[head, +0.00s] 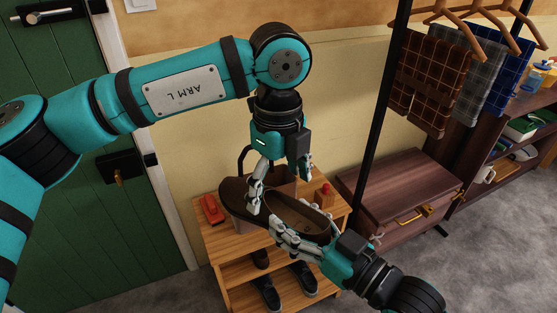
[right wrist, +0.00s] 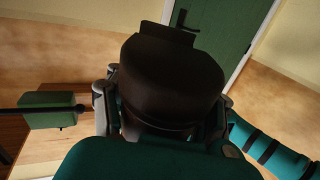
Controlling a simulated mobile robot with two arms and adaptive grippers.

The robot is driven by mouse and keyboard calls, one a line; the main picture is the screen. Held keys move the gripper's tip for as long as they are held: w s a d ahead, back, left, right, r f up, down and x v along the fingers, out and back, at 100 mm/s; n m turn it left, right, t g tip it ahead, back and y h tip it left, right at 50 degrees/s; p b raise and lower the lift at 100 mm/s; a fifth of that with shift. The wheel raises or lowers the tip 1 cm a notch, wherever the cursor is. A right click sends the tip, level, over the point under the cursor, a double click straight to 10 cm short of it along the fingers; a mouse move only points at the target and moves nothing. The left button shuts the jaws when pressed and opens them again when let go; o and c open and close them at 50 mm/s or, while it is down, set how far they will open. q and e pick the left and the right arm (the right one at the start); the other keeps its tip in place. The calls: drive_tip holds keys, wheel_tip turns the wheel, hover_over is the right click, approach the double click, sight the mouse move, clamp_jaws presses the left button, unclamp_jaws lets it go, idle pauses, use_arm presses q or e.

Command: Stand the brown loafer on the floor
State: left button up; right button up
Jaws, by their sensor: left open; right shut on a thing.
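The brown loafer (head: 312,221) is held in the air above the wooden shoe rack in the head view, its dark opening facing up towards the camera. My right gripper (head: 306,233) is shut on it, with fingers along its near and far sides. In the right wrist view the loafer (right wrist: 172,80) is a dark brown mass between the fingers and hides most of what lies beyond. My left gripper (head: 281,188) is open, pointing down above and behind the loafer. I cannot tell whether its near finger touches the loafer.
A brown chest (head: 405,193) and a black post (head: 377,110) are to the right. Grey floor (head: 465,262) is clear at lower right.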

sight(278, 195)
use_arm(q)
drive_tip(key=shift+f, duration=2.65)
use_arm(e)
drive_tip(key=shift+r, duration=0.1)
use_arm(q)
drive_tip(key=c, duration=1.5)
drive_tip(key=shift+r, duration=0.1)
drive_tip(key=shift+c, duration=0.2)
use_arm(e)
drive_tip(key=o, duration=1.4)
drive_tip(key=shift+o, duration=0.2)
